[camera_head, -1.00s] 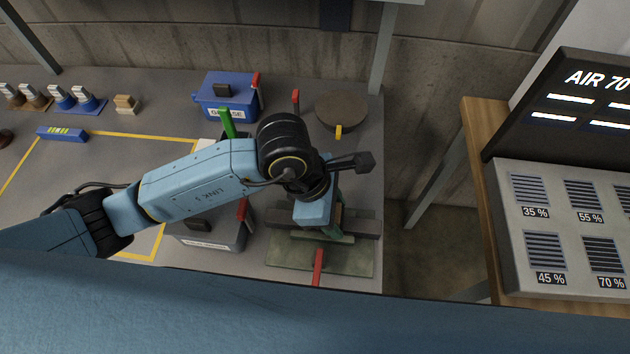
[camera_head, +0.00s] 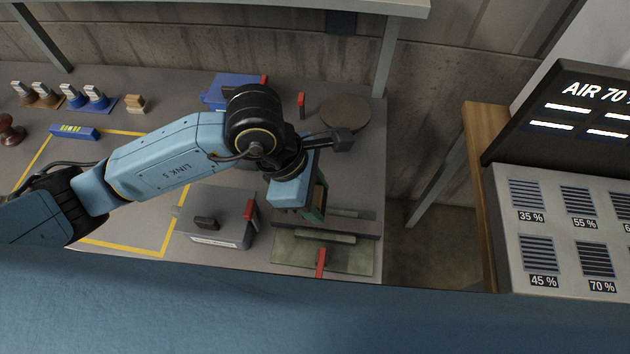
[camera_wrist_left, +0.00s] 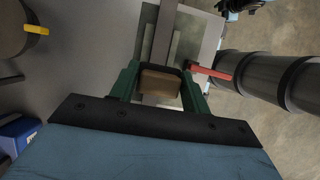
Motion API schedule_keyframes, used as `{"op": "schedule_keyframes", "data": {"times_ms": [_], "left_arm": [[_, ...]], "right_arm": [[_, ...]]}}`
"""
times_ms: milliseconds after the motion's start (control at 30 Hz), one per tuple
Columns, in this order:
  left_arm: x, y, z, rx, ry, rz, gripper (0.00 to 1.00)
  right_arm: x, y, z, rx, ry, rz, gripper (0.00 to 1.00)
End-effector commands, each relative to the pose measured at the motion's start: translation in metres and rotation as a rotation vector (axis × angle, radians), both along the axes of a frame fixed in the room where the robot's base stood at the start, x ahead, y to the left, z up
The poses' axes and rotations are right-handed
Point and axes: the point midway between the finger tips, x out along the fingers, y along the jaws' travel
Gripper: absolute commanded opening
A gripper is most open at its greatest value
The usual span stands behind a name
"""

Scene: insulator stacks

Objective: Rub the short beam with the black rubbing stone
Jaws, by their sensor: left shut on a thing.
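The short beam (camera_head: 355,227) is a dark grey bar lying left to right across a greenish plate (camera_head: 350,262). In the left wrist view the beam (camera_wrist_left: 165,35) runs up the picture from behind the held block. My left gripper (camera_head: 316,212) is above the beam's left part. Its green fingers are shut on a brown block with a dark edge, the rubbing stone (camera_wrist_left: 160,83), which lies in line with the beam. The stone is mostly hidden in the head view. I cannot tell whether it touches the beam. My right gripper is out of view.
A red lever (camera_head: 320,262) stands at the plate's front. A grey box (camera_head: 220,232) with a red latch is left of it. Behind are a blue box (camera_head: 215,98), partly covered by my arm, and a round brown disc (camera_head: 345,112). A wooden stand (camera_head: 482,190) is right, beyond a floor gap.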

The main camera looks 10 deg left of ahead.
Motion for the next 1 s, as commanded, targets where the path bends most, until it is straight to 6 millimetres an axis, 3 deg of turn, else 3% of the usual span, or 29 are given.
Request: {"op": "schedule_keyframes", "data": {"times_ms": [233,833,1000], "left_arm": [[0.0,-0.001,0.02,-0.001,-0.002,-0.003,0.26],[0.001,-0.001,0.02,-0.001,-0.001,-0.007,0.26],[0.007,0.008,0.018,0.002,0.0,-0.076,0.26]], "right_arm": [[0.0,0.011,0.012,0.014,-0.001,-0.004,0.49],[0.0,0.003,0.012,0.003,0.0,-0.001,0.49],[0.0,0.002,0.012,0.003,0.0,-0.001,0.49]]}}
